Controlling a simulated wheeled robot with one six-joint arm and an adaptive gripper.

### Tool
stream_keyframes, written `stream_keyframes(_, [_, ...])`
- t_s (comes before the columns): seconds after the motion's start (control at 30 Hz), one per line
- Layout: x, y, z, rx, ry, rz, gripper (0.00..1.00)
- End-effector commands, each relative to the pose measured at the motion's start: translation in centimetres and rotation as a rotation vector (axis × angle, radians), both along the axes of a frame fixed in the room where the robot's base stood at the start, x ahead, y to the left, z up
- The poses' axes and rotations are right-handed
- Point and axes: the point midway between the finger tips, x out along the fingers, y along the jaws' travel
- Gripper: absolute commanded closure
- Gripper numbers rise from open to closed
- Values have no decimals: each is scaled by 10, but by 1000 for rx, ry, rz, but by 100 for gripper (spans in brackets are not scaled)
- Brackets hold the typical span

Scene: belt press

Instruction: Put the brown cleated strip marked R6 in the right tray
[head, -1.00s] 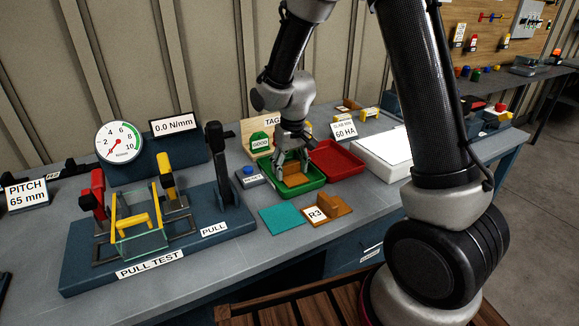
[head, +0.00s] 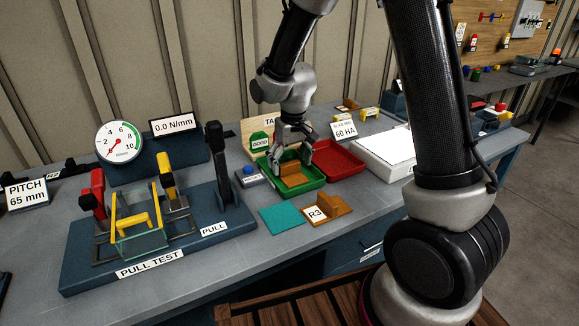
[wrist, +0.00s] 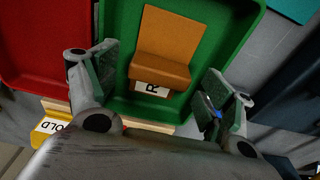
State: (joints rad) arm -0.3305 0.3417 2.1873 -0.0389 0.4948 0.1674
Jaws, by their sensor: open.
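A brown cleated strip (head: 294,180) lies in the green tray (head: 268,178). In the wrist view the strip (wrist: 168,45) shows its flat part, its raised cleat and a white label with an R; the number is not visible. My gripper (head: 291,150) is open above the green tray, and its fingers (wrist: 160,88) are spread on either side of the cleat end, holding nothing. The red tray (head: 345,147) stands to the right of the green one and looks empty. Another brown cleated strip, marked R3 (head: 332,205), lies on the bench in front of the trays.
A teal sheet (head: 281,220) lies beside the R3 strip. The pull tester (head: 150,235) stands to the left, with a reset button box (head: 249,176) near the green tray. A green GOOD sign (head: 260,141) stands behind it. A white slab (head: 383,152) is to the right.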

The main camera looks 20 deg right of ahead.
Motion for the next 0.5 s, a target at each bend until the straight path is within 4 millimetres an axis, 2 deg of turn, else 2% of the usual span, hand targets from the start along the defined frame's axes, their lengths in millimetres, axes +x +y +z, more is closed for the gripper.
stream_keyframes(0.1, [-2,0,29,2,-7,0,18])
stream_keyframes(0.3, [-8,-1,72,2,-6,0,18])
stream_keyframes(0.5, [-11,-2,97,0,-2,0,18])
